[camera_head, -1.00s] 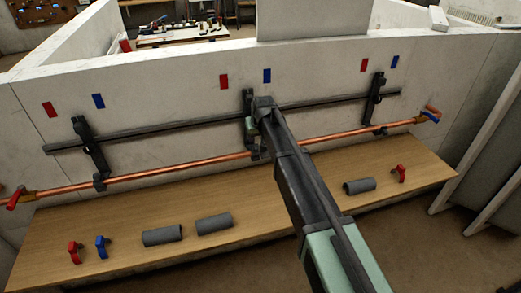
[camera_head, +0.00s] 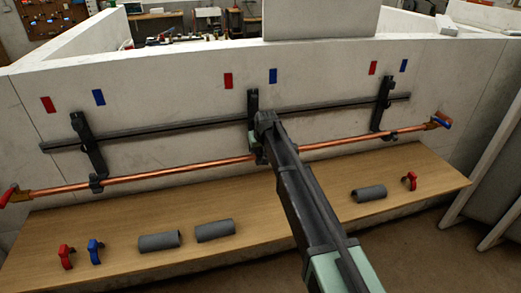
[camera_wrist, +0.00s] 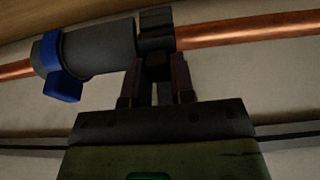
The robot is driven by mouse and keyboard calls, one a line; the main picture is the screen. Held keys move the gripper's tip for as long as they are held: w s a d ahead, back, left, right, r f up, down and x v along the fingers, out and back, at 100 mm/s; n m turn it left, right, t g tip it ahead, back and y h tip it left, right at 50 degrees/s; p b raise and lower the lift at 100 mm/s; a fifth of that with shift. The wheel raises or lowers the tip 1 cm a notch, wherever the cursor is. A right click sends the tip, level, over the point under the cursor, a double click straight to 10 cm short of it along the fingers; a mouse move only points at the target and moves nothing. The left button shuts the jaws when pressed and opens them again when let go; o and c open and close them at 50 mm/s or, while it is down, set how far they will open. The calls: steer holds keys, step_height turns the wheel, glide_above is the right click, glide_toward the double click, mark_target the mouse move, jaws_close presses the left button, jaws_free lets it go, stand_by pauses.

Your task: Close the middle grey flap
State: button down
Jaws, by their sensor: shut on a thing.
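The middle wall bracket (camera_head: 253,102) is dark grey. Its lower clamp is mostly hidden behind my arm in the head view. In the wrist view the dark grey clamp flap (camera_wrist: 157,28) sits at the copper pipe (camera_wrist: 245,30). My gripper (camera_wrist: 156,85) is just below it in that picture, with its fingers closed on a small dark part of the flap. Whether the flap is fully seated around the pipe cannot be told. A grey sleeve (camera_wrist: 98,48) with a blue clip (camera_wrist: 60,78) is on the pipe beside the clamp.
Similar clamps stand on the left bracket (camera_head: 92,150) and right bracket (camera_head: 383,100). A dark rail (camera_head: 175,132) crosses the wall. The wooden bench (camera_head: 280,210) below holds grey sleeves (camera_head: 160,241), red clips (camera_head: 65,257) and a blue clip (camera_head: 96,251). Its middle is partly hidden by my arm.

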steer(key=shift+w+a+r+g+h+p, duration=0.15)
steer(key=shift+w+g+h+p, duration=0.15)
steer(key=shift+w+g+p, duration=0.25)
steer(key=shift+w+a+f+g+h, duration=0.1)
steer(key=shift+w+f+g+h, duration=0.15)
steer(key=shift+g, duration=0.6)
steer(key=shift+s, duration=0.1)
steer(key=c, duration=1)
jaws_free()
steer(key=shift+o, duration=0.2)
step_height(320, 180, up, 11)
steer(key=s+p, duration=0.1)
steer(key=p, duration=0.9)
steer(key=shift+s+d+p, duration=0.15)
steer(key=shift+d+p, duration=0.1)
steer(key=shift+p, duration=0.1)
